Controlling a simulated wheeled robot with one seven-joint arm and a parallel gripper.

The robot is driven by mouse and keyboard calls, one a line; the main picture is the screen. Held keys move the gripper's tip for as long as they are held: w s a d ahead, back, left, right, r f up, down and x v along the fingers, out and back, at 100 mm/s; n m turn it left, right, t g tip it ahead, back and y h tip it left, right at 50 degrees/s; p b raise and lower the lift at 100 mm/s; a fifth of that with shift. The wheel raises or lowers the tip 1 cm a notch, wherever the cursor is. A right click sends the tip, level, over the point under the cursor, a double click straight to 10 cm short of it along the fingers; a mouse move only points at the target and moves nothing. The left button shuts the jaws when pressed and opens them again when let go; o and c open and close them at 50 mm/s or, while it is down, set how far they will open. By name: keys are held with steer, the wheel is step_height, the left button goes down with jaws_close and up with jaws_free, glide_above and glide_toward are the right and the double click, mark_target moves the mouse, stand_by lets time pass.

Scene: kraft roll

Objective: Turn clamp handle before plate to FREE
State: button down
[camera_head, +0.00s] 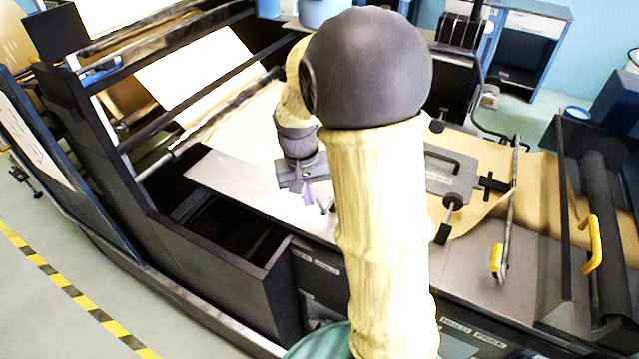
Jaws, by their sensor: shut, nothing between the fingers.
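My gripper (322,207) hangs at the end of my arm over the pale metal table (235,178), left of centre. Its fingers are shut and empty, apart from any handle. A grey plate (452,172) lies on the brown paper, right of my arm, and is partly hidden by it. A long grey bar (508,215) with a yellow grip (496,258) stands right of the plate. Small labels (475,332) on the front edge below appear to read HOLD and FREE.
A dark frame with a roller (610,235) and a second yellow handle (592,245) stands at the right. Dark rails (190,105) and a deep dark box (235,235) are at the left. Brown kraft paper (535,190) runs across the right. The floor at lower left is clear.

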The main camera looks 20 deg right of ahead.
steer(key=s+a+f+n+t, duration=0.1)
steer(key=s+a+n+t, duration=0.1)
steer(key=s, duration=0.8)
steer(key=shift+s+a+t+y, duration=0.2)
steer(key=shift+s+t+y, duration=0.05)
steer(key=shift+t+y, duration=0.15)
